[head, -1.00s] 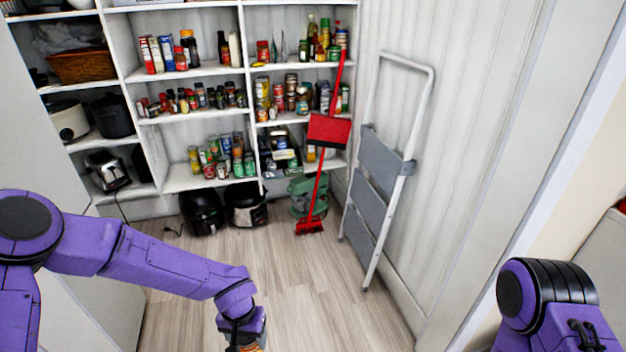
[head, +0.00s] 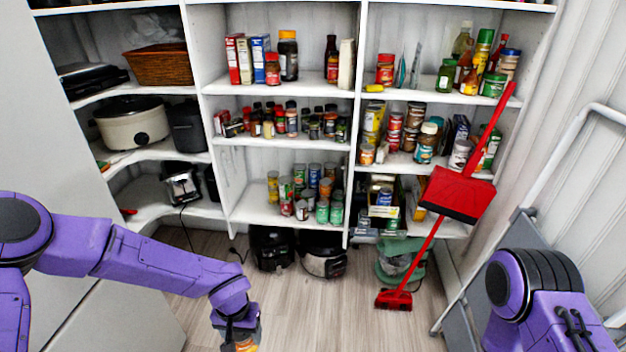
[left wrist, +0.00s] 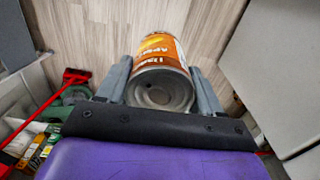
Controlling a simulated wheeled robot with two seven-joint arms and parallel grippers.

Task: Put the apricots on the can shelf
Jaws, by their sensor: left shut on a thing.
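My left gripper (head: 240,338) hangs low at the bottom of the head view, over the floor. In the left wrist view my left gripper (left wrist: 160,85) is shut on the apricots can (left wrist: 162,55), with a finger on each side of it. The can has an orange and brown label and a bare metal end facing the camera. Only a bit of the can (head: 246,346) shows in the head view. The can shelf (head: 250,213) is the lower middle shelf and holds several cans, grouped at its centre and right. My right gripper is out of view.
Jars (head: 285,123) and boxes (head: 245,60) fill the shelves above. Black cookers (head: 322,255) stand on the floor under the can shelf. A red broom (head: 425,250) and a step ladder (head: 500,265) stand at the right. Open floor lies in front of the shelving.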

